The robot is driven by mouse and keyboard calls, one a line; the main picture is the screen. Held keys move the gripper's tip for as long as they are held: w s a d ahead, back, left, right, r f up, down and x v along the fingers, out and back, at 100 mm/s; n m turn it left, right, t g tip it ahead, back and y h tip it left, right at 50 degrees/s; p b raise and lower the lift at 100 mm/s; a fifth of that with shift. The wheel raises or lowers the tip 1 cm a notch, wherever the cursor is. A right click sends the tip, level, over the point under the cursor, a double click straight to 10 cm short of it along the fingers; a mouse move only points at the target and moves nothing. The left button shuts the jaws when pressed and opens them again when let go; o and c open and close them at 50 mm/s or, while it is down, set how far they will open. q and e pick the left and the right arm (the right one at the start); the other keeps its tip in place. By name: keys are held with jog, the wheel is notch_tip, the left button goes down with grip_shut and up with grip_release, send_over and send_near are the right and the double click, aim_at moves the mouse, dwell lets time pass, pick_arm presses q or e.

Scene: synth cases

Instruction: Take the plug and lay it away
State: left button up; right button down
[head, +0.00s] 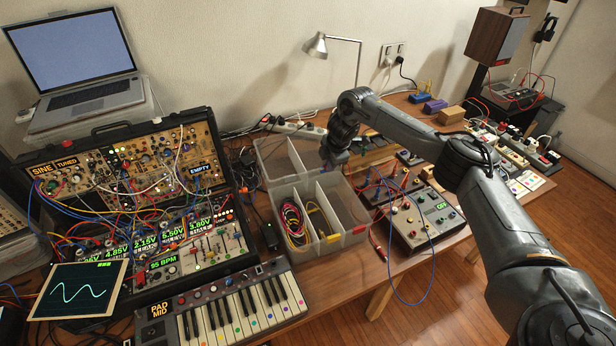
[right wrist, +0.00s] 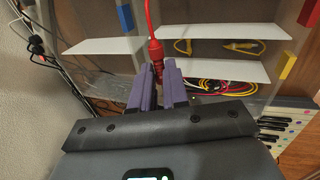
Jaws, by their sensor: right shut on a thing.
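My right gripper (head: 337,152) hangs over the clear divided bins, near the back bin (head: 262,172) and the rear of the front bin (head: 318,252). In the right wrist view its purple fingers (right wrist: 160,70) are shut on a red plug (right wrist: 156,52). A red cable runs from the plug to the top edge of that view. The plug is hard to make out in the head view. White dividers (right wrist: 217,61) split the front bin. One compartment holds red and yellow cables (head: 293,219); another holds yellow leads (head: 320,217). My left gripper is not in view.
A modular synth case (head: 215,262) stands left of the bins, with a small keyboard (head: 230,308) in front. A grey patch box (head: 425,215) with a looping blue cable is to the right. A lamp (head: 317,46) and power strip (head: 300,128) are behind.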

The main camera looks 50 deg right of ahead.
pick_arm(q)
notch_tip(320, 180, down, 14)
jog(key=b, duration=1.2)
pick_arm(e)
notch_tip(320, 180, down, 12)
jog(key=s+d, duration=0.2)
jog(key=shift+d+m+t+h, duration=0.3)
jog(key=shift+d, duration=0.1)
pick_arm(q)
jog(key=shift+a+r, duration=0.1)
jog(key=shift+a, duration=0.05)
pick_arm(e)
jog(key=c, duration=1.1)
grip_release()
jog(key=shift+o, duration=0.2)
